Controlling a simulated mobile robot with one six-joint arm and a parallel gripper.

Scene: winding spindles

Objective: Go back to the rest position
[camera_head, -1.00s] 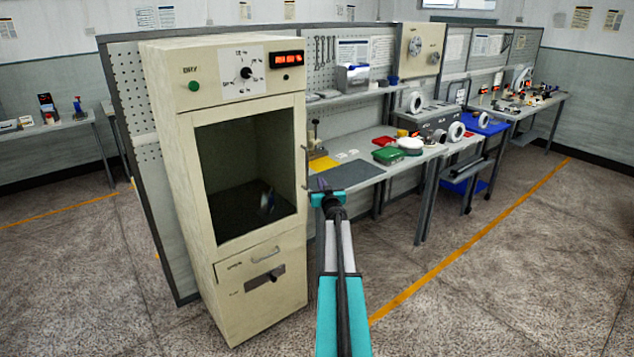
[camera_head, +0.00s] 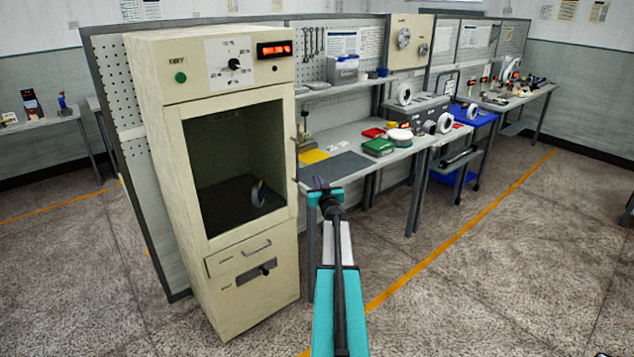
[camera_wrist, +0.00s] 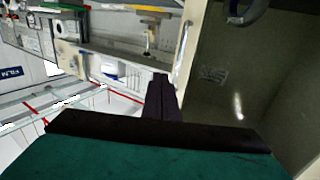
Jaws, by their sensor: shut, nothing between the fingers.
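My gripper (camera_head: 321,183) is at the end of my teal arm, in front of the workbench's left end and just right of the tall cream cabinet (camera_head: 150,140). In the wrist view my gripper (camera_wrist: 160,82) shows its dark fingers together with nothing between them. The cabinet has a large dark window opening (camera_head: 230,165). A small pale, ring-like object (camera_head: 257,194) sits inside near the bottom. A dark ring (camera_wrist: 245,12) also shows at the top of the wrist view, inside the cabinet.
The workbench (camera_head: 400,158) holds a grey mat (camera_head: 337,167), a green box (camera_head: 378,147) and several spools. A perforated panel (camera_head: 108,90) stands behind the cabinet. Open floor (camera_head: 470,290) lies to the right, crossed by an orange line (camera_head: 450,238).

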